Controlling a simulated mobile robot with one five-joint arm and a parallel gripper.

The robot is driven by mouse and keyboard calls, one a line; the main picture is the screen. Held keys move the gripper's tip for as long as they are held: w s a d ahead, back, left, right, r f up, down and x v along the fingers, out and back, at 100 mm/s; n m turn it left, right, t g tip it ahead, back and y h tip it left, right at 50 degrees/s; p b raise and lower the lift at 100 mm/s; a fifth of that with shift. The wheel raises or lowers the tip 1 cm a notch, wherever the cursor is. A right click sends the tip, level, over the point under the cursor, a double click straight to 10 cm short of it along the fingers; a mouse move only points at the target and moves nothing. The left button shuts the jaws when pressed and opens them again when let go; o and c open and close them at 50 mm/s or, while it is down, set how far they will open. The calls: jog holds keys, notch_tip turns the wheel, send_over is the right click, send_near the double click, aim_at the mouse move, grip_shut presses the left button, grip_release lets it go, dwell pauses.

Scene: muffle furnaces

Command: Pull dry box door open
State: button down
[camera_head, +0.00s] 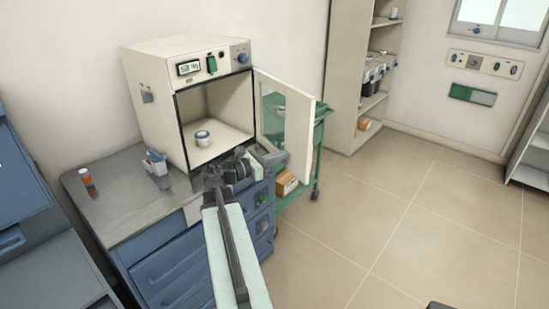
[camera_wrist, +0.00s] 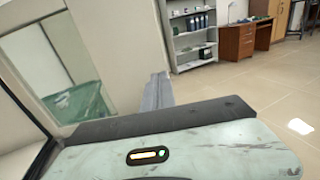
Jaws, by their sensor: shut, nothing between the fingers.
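The dry box (camera_head: 160,75) is a cream cabinet on the bench, with a small display and knobs above its opening. Its door (camera_head: 262,98), with a glass pane, stands swung out to the right, so the inside is exposed. A small white round container (camera_head: 202,138) sits on the box floor. My gripper (camera_head: 276,159) is shut and empty, low in front of the box by the door's lower part. I cannot tell whether it touches the door. In the wrist view, the door (camera_wrist: 120,40) fills the left side, beside my gripper (camera_wrist: 157,90).
A green cart (camera_head: 318,125) stands behind the door. Shelves (camera_head: 345,75) stand beyond it. The tiled floor to the right is mostly clear.

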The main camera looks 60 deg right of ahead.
aim_at(305, 148)
jog(key=x, duration=0.7)
